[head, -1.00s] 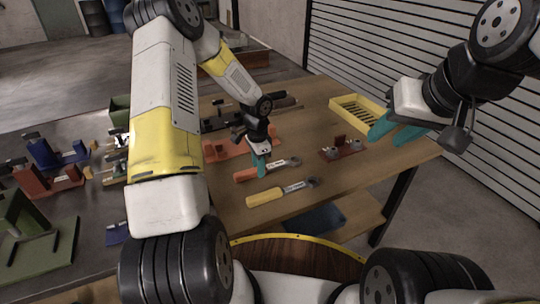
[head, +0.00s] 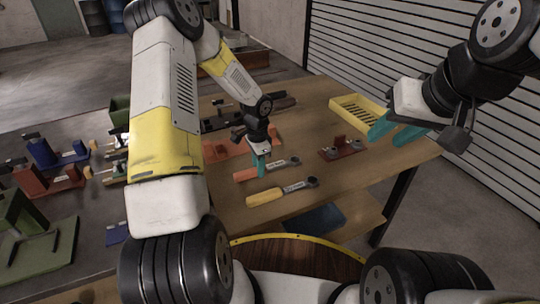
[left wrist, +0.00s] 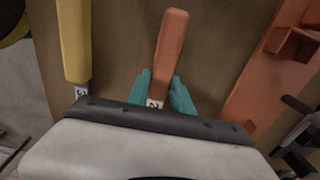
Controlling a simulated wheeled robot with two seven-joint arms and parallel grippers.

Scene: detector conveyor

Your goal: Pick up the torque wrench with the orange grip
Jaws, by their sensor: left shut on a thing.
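The torque wrench with the orange grip (head: 246,174) lies on the wooden table, its metal head pointing right in the head view. Its orange handle also shows in the left wrist view (left wrist: 170,48). My left gripper (head: 260,168) is down at this wrench, with its teal fingers on either side of it near the labelled end of the handle, shut on it. In the left wrist view the fingers (left wrist: 160,95) flank the wrench; the metal head is hidden. My right gripper (head: 395,132) hangs above the table's right side, its teal fingers apart and empty.
A wrench with a yellow grip (head: 265,197) lies close beside, nearer to me. A red fixture (head: 343,147) and a yellow tray (head: 358,112) stand to the right. An orange-red holder (head: 222,150) lies just behind the left gripper. The table's front right is clear.

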